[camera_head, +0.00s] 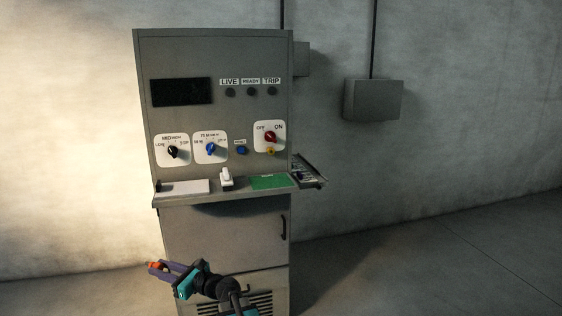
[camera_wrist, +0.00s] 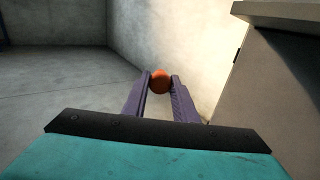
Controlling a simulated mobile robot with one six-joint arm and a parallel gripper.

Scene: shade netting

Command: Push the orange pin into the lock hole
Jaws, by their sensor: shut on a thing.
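My gripper (camera_head: 157,267) is low in front of the cabinet, at its lower left, with purple fingers pointing left. It is shut on the orange pin (camera_head: 154,266), whose round orange end (camera_wrist: 160,81) shows between the fingertips in the wrist view. The rest of the pin is hidden. The grey control cabinet (camera_head: 222,55) stands against the wall. The lock hole itself is too small to make out; a yellow round part (camera_head: 271,151) sits just below the red OFF/ON knob (camera_head: 270,136) on the right of the panel, well above and right of my gripper.
The cabinet's ledge (camera_head: 225,198) juts out and holds a white sheet (camera_head: 183,187), a white upright item (camera_head: 226,177) and a green sheet (camera_head: 270,182). A small tray (camera_head: 309,171) sticks out at the right. A door handle (camera_head: 283,228) protrudes below. Floor at the right is clear.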

